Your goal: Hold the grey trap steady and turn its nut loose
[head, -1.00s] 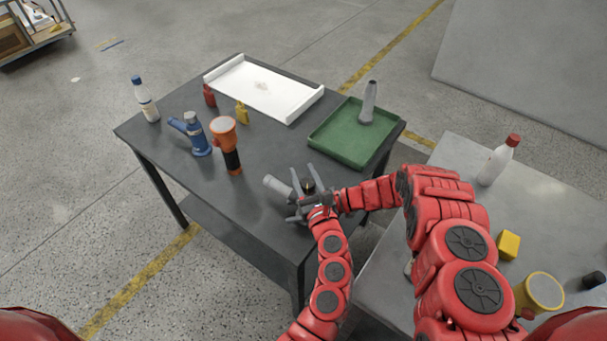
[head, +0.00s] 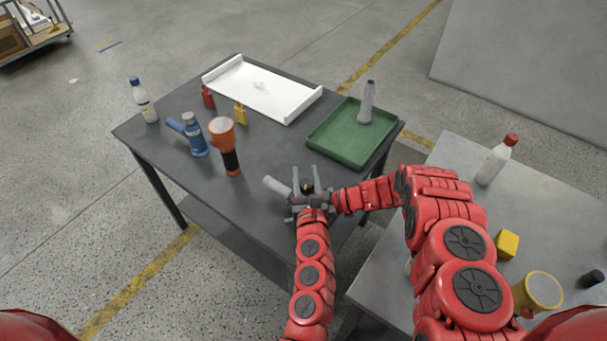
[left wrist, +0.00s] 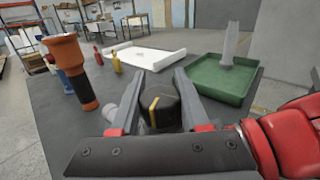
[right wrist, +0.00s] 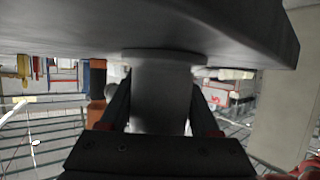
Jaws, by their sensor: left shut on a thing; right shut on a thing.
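The grey trap (head: 276,187) stands near the front right corner of the dark table, its side pipe pointing left. Its black nut (left wrist: 160,106), with a yellow stripe, is on top. My left gripper (head: 305,182) is shut on the nut, a finger on each side in the left wrist view. My right gripper (right wrist: 161,112) comes in from the right, below the left one, and is shut on the trap's grey body (right wrist: 160,95). In the head view the two grippers hide most of the body.
A blue trap (head: 194,137) and an orange flashlight (head: 230,155) stand left on the table (head: 265,215). A white tray (head: 262,90) lies behind. A green tray (head: 335,150) holds a grey upright part (head: 367,103). A second table (head: 430,240) stands at right.

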